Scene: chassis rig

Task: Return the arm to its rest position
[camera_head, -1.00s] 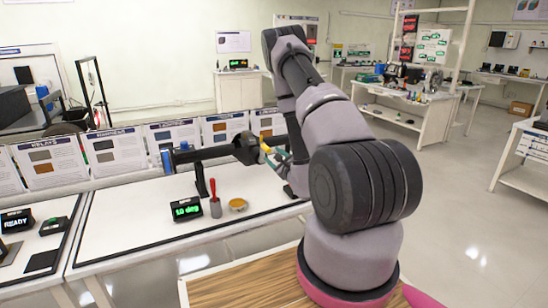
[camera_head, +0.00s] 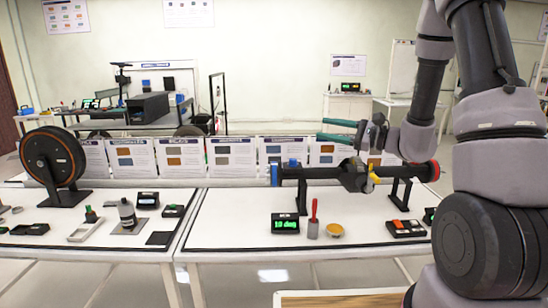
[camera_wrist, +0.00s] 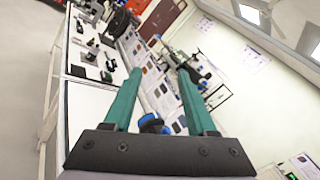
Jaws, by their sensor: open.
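My gripper (camera_head: 321,130) is open, with its two green fingers pointing left in the head view. It appears above and behind the black shaft assembly (camera_head: 320,173) in that picture, with nothing seen between the fingers. In the wrist view my gripper (camera_wrist: 160,72) shows its fingers spread apart. A small blue-topped part (camera_wrist: 151,122) shows beyond the gap between the fingers, apart from them as far as I can tell. My arm rises along the right side of the head view, bent at the elbow.
The white bench (camera_head: 235,226) holds the shaft on its stands, a green-lit display (camera_head: 285,224), a red-handled tool (camera_head: 314,212) and a yellow dish (camera_head: 335,231). Poster cards (camera_head: 233,153) line its back. A large black wheel (camera_head: 52,158) stands left.

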